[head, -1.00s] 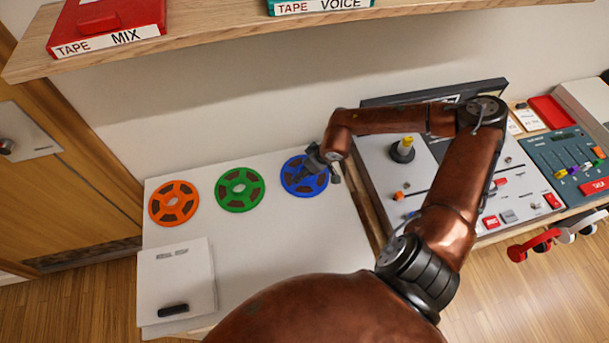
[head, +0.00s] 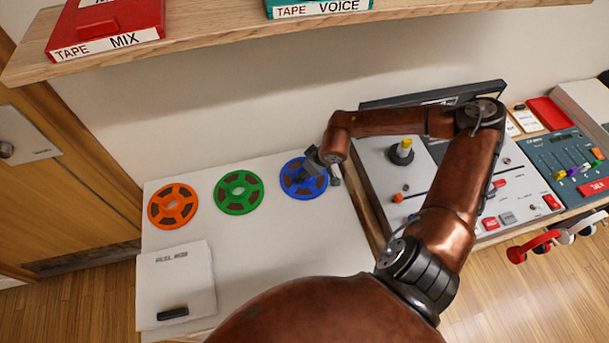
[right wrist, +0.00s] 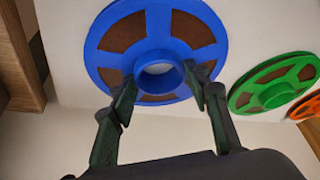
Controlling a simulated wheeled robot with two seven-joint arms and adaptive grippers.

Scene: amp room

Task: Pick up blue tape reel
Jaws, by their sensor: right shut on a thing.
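The blue tape reel (head: 293,187) is a flat disc with brown windows, at the right end of a row of reels on a white top. In the right wrist view, the blue reel (right wrist: 217,50) fills the upper middle. My right gripper (head: 312,176) is over the blue reel. In the right wrist view, the right gripper's fingers (right wrist: 163,88) stand on either side of the raised blue hub, shut on it. The reel looks flat and at about the level of the others; I cannot tell whether it is off the surface. My left gripper is not in view.
A green reel (head: 238,177) and an orange reel (head: 164,221) lie to the left. A white box (head: 178,272) is at the front left. A mixing console (head: 460,195) adjoins on the right. A wooden shelf (head: 210,50) with tape boxes hangs above. The white top's front middle is clear.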

